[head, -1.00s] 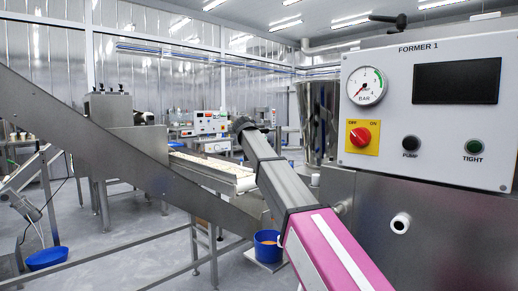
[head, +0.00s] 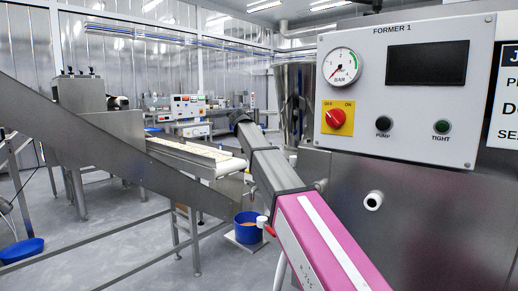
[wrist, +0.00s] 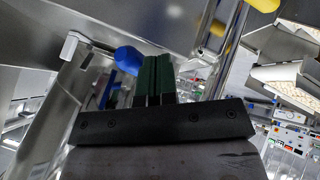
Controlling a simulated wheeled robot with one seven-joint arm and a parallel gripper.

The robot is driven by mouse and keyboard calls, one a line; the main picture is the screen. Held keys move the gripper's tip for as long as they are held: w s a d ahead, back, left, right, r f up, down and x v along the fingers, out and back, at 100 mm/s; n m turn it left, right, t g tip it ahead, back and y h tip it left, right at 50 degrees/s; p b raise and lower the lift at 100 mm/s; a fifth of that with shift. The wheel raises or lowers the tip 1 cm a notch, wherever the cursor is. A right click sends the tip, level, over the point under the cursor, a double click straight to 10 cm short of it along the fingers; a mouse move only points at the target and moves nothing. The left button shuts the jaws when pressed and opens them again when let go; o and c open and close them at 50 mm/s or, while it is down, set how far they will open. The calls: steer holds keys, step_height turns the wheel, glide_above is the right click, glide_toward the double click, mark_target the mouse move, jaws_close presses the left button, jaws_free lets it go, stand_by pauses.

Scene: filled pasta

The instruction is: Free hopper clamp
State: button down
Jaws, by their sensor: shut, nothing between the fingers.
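My gripper (wrist: 158,78) shows in the wrist view with its two dark green fingers together and nothing between them. In the head view my arm reaches away from the lower right, and the fingers are hidden behind its dark far end. A steel hopper (head: 298,95) stands behind the FORMER 1 panel (head: 400,90), partly hidden by it. I cannot make out the hopper clamp for certain in either view. In the wrist view a blue rounded part (wrist: 128,60) appears just left of the fingers; whether it touches them I cannot tell.
The panel carries a gauge (head: 342,66), a red switch (head: 336,118) and two buttons. A sloping steel conveyor side (head: 120,155) crosses the left. A blue bucket (head: 248,228) stands below my arm. Grey floor (head: 110,240) is open at left. A sign (head: 505,100) edges in at right.

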steer(key=d, duration=0.1)
steer(key=d+n, duration=0.1)
steer(key=shift+s+d+n+t+y, duration=0.3)
steer(key=shift+s+y, duration=0.05)
steer(key=shift+y, duration=0.05)
